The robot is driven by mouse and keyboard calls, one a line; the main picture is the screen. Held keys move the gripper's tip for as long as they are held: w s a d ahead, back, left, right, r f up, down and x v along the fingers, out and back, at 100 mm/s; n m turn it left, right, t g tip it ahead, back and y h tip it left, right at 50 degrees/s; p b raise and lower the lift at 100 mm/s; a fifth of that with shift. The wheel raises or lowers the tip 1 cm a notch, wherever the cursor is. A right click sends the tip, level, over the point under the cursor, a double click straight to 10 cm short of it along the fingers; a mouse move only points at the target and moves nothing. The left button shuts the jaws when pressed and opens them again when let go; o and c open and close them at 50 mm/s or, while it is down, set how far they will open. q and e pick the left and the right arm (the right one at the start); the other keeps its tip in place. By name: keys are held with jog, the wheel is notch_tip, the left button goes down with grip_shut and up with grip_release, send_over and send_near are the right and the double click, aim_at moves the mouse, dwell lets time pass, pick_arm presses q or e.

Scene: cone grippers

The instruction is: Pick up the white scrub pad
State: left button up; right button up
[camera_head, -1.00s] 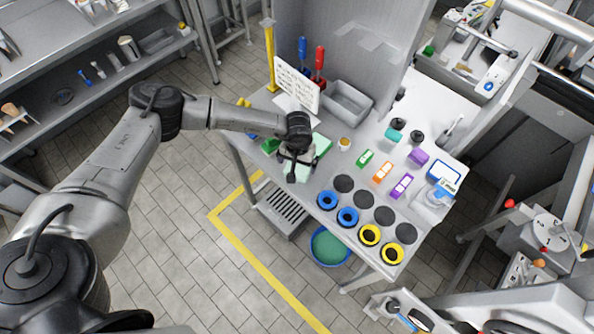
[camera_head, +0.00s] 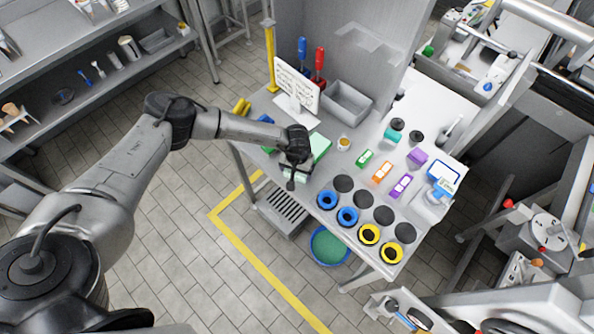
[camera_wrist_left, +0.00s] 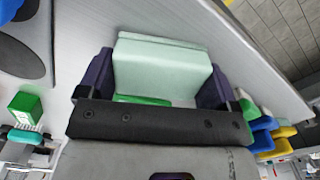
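The white scrub pad (camera_wrist_left: 162,66) is a pale, slightly greenish block. In the left wrist view it spans the space between the two dark fingers and meets both of them. My left gripper (camera_head: 292,180) is over the near left part of the table in the head view, shut on the pad. There the pad (camera_head: 295,173) is mostly hidden by the gripper. A strip of green shows just below the pad in the wrist view; I cannot tell what it belongs to. My right gripper is not in view.
A green flat item (camera_head: 321,146) lies behind the gripper. A white sign (camera_head: 297,88) and a grey bin (camera_head: 347,103) stand at the back. To the right are a green box (camera_head: 365,158), blue rings (camera_head: 347,217) and yellow rings (camera_head: 369,235).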

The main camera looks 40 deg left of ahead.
pick_arm(q)
jog(key=c, duration=0.3)
jog(key=shift+r, duration=0.6)
notch_tip(320, 180, up, 3)
jog(key=shift+f, duration=0.1)
jog(key=d+r+b, duration=0.1)
jog(key=d+r, duration=0.2)
jog(key=d, duration=0.3)
jog(key=w+d+r+b, duration=0.1)
jog(key=d+r, duration=0.3)
jog(key=d, duration=0.1)
jog(key=shift+d, duration=0.35)
